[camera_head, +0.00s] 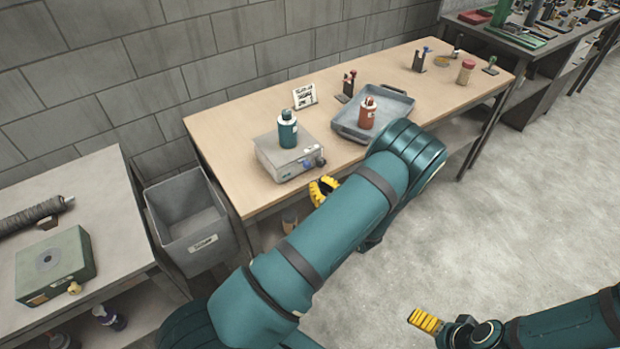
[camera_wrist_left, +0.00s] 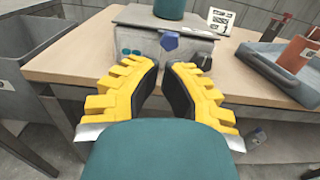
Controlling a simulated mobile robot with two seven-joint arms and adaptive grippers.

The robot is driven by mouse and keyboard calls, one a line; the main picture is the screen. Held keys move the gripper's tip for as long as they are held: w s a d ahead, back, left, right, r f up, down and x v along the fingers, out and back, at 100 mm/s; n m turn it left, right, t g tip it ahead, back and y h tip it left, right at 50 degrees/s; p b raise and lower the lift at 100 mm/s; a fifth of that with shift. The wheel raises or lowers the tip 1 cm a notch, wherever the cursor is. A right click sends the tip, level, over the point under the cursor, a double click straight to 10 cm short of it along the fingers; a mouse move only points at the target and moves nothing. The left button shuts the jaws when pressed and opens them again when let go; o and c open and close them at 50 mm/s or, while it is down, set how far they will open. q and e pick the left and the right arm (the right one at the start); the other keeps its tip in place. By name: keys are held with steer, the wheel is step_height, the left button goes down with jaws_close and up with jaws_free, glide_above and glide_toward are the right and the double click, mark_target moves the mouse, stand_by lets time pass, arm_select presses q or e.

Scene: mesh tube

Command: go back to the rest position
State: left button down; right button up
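My left arm crosses the head view from the bottom left towards the wooden table (camera_head: 228,128). Its yellow gripper (camera_head: 322,190) is at the table's front edge, just in front of the grey box-shaped device (camera_head: 277,164), and my arm partly hides it. In the left wrist view the two yellow fingers (camera_wrist_left: 163,72) stand apart with nothing between them, pointing at the front of the device (camera_wrist_left: 135,40). My right gripper (camera_head: 425,320) is at the bottom right over bare floor, clear of the table. Only its yellow finger side shows, so its opening cannot be told.
A teal bottle (camera_head: 288,134) stands on the device. A red bottle (camera_head: 367,114) stands in the grey tray (camera_head: 398,104). A grey bin (camera_head: 187,222) stands left of the table, beside another bench (camera_head: 98,180). The floor (camera_head: 500,220) at right is clear.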

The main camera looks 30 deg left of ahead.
arm_select(q)
steer(key=v, duration=0.7)
steer(key=shift+d, duration=0.45)
steer(key=shift+f, duration=0.1)
steer(key=s+d+f+n+g+h, duration=0.2)
steer(key=s+f+n+g+h, duration=0.35)
steer(key=s, duration=0.45)
steer(key=s+d+f+n+g+h, duration=0.1)
steer(key=s+f+n+g+h, duration=0.35)
steer(key=s+g, duration=0.35)
steer(key=s+d+n+t+h, duration=0.25)
steer(key=d+n+h, duration=0.35)
steer(key=d+h, duration=0.3)
steer(key=w+d+r+n+t+h, duration=0.1)
steer(key=w+d+r+n+t, duration=0.1)
steer(key=w+n+t, duration=0.4)
steer(key=shift+r+n, duration=0.3)
steer(key=shift+n, duration=0.8)
